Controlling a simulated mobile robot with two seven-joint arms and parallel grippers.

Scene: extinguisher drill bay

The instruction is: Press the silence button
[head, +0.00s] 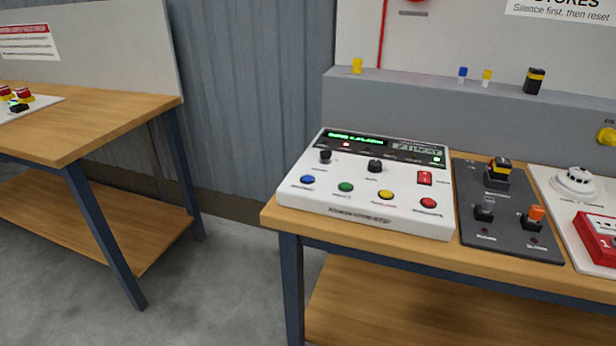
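A white alarm control panel (372,220) sits on the left end of the right-hand wooden bench. Its front row has a blue button (308,180), a green button (346,187), a yellow button (386,195) and a red button (429,203). A lit green display (355,138) is at the top. The labels are too small to read, so I cannot tell which button is silence. Neither of my grippers is in view.
A dark switch plate (505,225) lies right of the panel, then a white board with a smoke detector (575,183) and red call point (597,238). A second bench (80,125) stands left, with floor between. A grey ledge (430,105) runs behind.

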